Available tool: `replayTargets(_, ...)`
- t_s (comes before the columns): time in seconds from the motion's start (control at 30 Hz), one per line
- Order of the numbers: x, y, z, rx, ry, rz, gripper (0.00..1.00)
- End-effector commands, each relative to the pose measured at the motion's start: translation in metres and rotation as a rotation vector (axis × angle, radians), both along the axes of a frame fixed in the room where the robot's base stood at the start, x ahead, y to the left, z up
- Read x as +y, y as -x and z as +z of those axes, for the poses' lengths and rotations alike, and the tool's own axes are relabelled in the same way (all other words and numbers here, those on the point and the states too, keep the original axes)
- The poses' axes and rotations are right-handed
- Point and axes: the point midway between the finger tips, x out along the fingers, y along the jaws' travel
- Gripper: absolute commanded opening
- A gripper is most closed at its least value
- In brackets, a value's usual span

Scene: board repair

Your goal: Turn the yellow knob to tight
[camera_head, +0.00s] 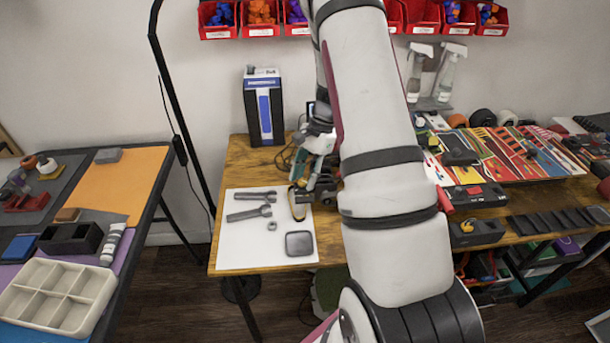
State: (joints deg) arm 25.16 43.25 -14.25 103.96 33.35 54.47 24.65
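A small yellow knob-like part (467,226) sits on top of a dark box at the front edge of the wooden table, right of my arm. I cannot tell its setting at this size. My gripper (308,192) points down above the right side of a white mat (230,253), well left of that part and apart from it. A yellow-and-dark rounded thing (298,205) shows right at the gripper's lower end. I cannot tell whether it is held, and the fingers are too small and overlapped to read.
Wrenches (250,213), a nut and a dark square tray (299,243) lie on the mat. A blue-and-black box (264,107) stands behind. Spray bottles (449,72) and a tool-covered board (510,155) fill the right side. A second table with a compartment tray (60,298) stands left.

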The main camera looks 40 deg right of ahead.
Motion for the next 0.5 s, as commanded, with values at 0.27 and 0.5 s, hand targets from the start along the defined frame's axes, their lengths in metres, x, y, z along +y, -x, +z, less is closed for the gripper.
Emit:
replayTargets(0.27, -0.0002, -0.0002, 0.0001, 0.0, 0.0, 0.003, 0.0)
replayTargets(0.5, -0.0004, -0.0024, -0.0005, -0.001, 0.001, 0.137, 0.0)
